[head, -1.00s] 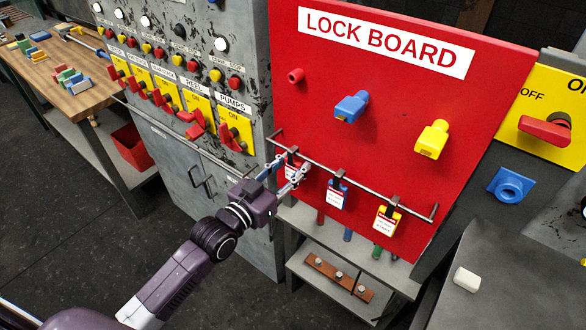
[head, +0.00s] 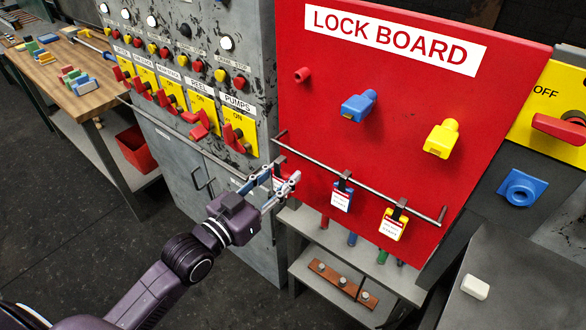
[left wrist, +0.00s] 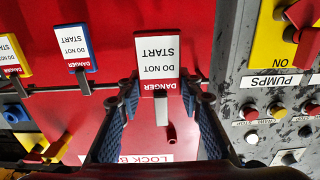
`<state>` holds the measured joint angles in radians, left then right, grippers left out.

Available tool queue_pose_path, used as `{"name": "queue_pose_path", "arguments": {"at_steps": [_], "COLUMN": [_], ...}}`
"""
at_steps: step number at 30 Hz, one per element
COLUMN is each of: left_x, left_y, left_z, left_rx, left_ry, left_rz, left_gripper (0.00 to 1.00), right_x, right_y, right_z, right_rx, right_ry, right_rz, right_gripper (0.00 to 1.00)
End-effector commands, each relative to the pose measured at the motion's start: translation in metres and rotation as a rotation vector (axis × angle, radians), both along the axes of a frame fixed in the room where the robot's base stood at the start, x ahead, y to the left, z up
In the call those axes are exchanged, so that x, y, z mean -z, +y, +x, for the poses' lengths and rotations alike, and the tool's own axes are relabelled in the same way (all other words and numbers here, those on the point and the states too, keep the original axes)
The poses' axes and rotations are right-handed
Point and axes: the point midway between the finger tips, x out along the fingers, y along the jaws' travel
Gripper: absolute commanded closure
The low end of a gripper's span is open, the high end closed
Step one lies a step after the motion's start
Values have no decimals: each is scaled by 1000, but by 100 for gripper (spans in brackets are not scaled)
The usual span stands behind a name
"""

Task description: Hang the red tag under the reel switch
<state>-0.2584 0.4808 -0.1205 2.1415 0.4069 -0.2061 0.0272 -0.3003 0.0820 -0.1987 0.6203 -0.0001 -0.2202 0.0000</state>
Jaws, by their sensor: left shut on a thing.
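My left gripper (head: 274,184) is shut on the red tag, which is mostly hidden by the fingers in the head view. The left wrist view shows the red tag (left wrist: 158,62) upside down between the fingertips, with its white "DO NOT START" face and a grey hook. In the head view its hook appears just below the left end of the lock board's rail (head: 315,162). The reel switch (head: 198,129) has a red handle on a yellow plate on the grey cabinet, left of the gripper. My right gripper is not in view.
A blue tag (head: 341,197) and a yellow tag (head: 393,225) hang on the rail of the red lock board (head: 400,110). The pumps switch (head: 236,135) lies between the reel switch and the board. A bar runs along the cabinet (head: 185,160) below the switches.

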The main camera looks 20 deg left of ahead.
Motion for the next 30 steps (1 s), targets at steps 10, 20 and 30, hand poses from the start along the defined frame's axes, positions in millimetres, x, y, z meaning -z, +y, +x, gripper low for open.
{"name": "queue_pose_path", "arguments": {"at_steps": [10, 20, 30], "left_x": [4, 2, 1], "left_y": [25, 38, 40], "left_z": [-70, -104, -113], "left_rx": [0, 0, -3], "left_ry": [4, 2, 0], "left_rz": [-1, 0, -3], "left_gripper": [91, 91, 91], "right_x": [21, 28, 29], "right_y": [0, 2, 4], "right_z": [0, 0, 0], "right_rx": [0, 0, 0], "right_ry": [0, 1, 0], "right_rz": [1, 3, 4], "right_gripper": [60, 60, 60]}}
